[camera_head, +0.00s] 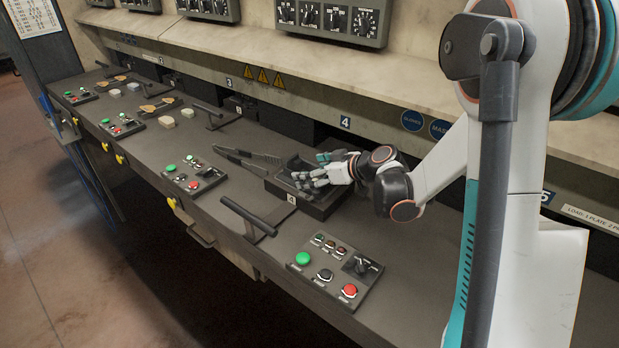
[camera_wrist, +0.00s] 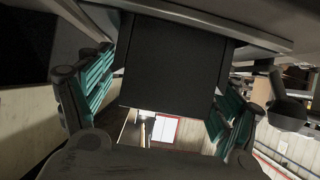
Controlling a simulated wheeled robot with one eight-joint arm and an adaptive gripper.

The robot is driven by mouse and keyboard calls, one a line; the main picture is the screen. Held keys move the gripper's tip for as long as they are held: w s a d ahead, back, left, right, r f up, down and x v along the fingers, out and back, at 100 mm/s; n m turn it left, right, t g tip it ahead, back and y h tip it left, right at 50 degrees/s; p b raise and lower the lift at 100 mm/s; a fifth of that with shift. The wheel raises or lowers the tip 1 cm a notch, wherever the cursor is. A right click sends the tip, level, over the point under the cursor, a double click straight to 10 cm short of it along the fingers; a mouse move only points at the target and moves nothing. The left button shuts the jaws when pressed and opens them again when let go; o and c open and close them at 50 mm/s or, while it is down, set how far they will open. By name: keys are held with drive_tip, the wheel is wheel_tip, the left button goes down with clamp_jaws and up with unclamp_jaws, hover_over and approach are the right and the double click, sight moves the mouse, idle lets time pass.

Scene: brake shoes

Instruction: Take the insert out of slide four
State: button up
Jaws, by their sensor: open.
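Slide four is a dark block (camera_head: 318,207) with a white "4" label on its front, on the bench in the head view. My gripper (camera_head: 312,178) is low over its top, its grey and teal fingers spread. In the wrist view my gripper (camera_wrist: 165,98) shows as two teal-padded fingers, left and right, wide apart. A flat dark surface (camera_wrist: 170,62) fills the space seen between them; I cannot tell whether it is the insert or part of the slide. No grip on it shows. The insert is not clearly seen in the head view, where my gripper covers much of the slide's top.
A bar handle (camera_head: 248,216) and a button panel (camera_head: 335,270) stand in front of the slide. Dark tongs (camera_head: 247,157) lie to its left. A pale ledge (camera_head: 330,88) overhangs behind. Other numbered stations with panels line the bench to the left.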

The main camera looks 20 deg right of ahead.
drive_tip(key=c, duration=1.6)
drive_tip(key=shift+o, duration=0.2)
drive_tip(key=shift+r, duration=0.15)
